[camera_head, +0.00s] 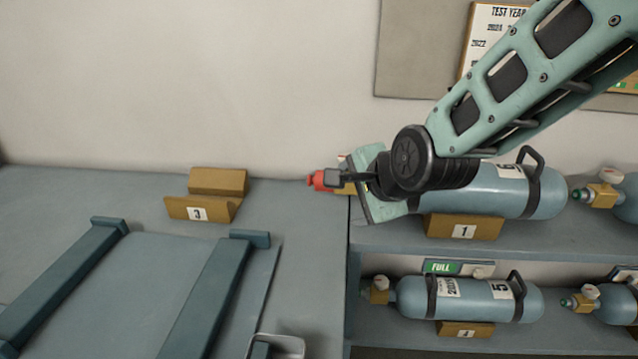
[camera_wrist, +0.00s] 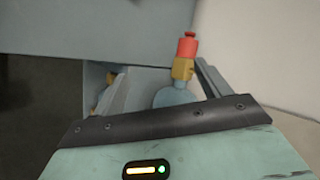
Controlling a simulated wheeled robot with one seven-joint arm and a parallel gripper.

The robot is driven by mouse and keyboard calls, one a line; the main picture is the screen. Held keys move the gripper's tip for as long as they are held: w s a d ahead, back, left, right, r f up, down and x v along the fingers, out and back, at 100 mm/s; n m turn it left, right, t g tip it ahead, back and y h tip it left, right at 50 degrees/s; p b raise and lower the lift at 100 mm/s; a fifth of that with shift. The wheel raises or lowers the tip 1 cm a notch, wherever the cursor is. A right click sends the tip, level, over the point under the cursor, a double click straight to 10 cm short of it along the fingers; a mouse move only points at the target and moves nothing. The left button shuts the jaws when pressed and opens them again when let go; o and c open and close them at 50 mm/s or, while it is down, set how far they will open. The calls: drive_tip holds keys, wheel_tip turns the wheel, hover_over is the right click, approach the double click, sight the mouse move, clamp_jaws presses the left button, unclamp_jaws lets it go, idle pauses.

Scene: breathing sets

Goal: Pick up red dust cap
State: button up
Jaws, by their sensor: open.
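The red dust cap (camera_head: 317,180) sits on the end of the brass valve (camera_head: 352,187) of the blue-grey cylinder (camera_head: 515,192) lying in cradle 1 on the upper shelf. In the wrist view the red cap (camera_wrist: 187,46) stands beyond my fingertips, above the brass valve (camera_wrist: 182,69). My gripper (camera_head: 335,178) is at the cylinder's valve end, with a dark fingertip in front of the cap and valve. In the wrist view my gripper (camera_wrist: 160,66) is open and the valve lies nearer the right finger. My wrist hides much of the valve and the cylinder's neck.
An empty cradle (camera_head: 205,196) marked 3 stands on the grey bench to the left. A rack with raised rails (camera_head: 212,290) is in front of it. Other cylinders lie right (camera_head: 627,198) and on the lower shelf (camera_head: 470,298). The wall is close behind the valve.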

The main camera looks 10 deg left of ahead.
drive_tip(key=w+a+m+t, duration=0.1)
drive_tip(key=w+m+t, duration=0.1)
drive_tip(key=w+m, duration=0.25)
drive_tip(key=p, duration=0.3)
approach(319, 180)
drive_tip(key=x, duration=0.5)
drive_tip(key=shift+w+f, duration=0.1)
drive_tip(key=shift+w, duration=0.05)
drive_tip(key=shift+p+x, duration=0.75)
drive_tip(key=shift+x, duration=1.85)
drive_tip(key=shift+a, duration=0.1)
drive_tip(key=c, duration=1)
